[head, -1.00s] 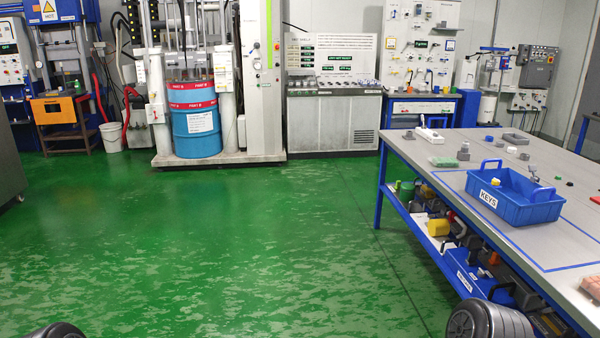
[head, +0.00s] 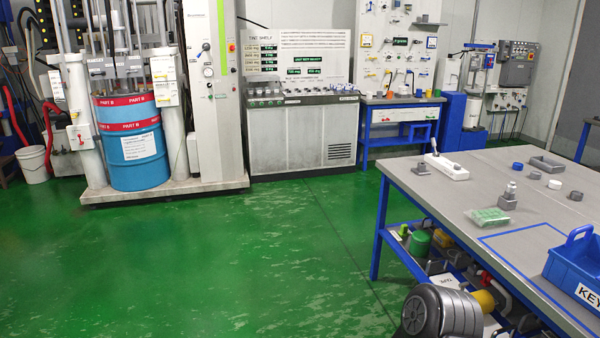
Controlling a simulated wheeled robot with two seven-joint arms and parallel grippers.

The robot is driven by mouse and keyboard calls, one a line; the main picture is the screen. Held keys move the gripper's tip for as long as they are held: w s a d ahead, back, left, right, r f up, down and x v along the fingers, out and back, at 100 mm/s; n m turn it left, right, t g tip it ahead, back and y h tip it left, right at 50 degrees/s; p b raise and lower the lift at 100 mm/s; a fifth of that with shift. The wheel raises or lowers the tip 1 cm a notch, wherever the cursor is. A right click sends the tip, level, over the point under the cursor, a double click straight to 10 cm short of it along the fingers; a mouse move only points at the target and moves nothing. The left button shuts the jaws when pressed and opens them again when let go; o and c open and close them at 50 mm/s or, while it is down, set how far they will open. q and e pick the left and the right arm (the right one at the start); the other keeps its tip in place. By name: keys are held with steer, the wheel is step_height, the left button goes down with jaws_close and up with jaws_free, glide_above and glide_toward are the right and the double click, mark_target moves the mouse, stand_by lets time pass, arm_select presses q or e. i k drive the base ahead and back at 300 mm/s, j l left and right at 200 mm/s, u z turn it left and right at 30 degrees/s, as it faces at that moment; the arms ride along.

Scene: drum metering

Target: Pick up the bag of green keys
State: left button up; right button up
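The bag of green keys (head: 488,217) lies on the grey workbench top (head: 455,198) at the right of the head view. It is a clear bag with pale green contents, just outside the blue taped outline. A blue tote labelled KEYS (head: 575,270) stands to its right, cut off by the picture's edge. A dark grey rounded part of my own arm shows at the bottom right, in front of the bench. Neither gripper's fingers are visible.
A white block with a dark handle (head: 447,166) and small grey fittings (head: 508,197) sit near the bag. The bench's lower shelf holds several parts, including a green container (head: 419,243). The green floor (head: 200,270) left of the bench is clear. A blue drum (head: 130,150) stands behind.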

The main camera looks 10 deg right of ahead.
mark_target(489, 216)
steer(key=i+z, duration=0.5)
steer(key=i+j+z, duration=0.35)
steer(key=z, duration=0.15)
steer(key=i+j+z, duration=0.7)
steer(key=z, duration=0.2)
steer(key=i+j+z, duration=0.25)
steer(key=z, duration=0.15)
steer(key=i+j+z, duration=0.15)
steer(key=j+z, duration=0.25)
steer(key=i+j+z, duration=0.1)
steer(key=j+z, duration=1.25)
steer(key=j, duration=0.25)
steer(key=k+j+z, duration=0.15)
steer(key=j, duration=0.25)
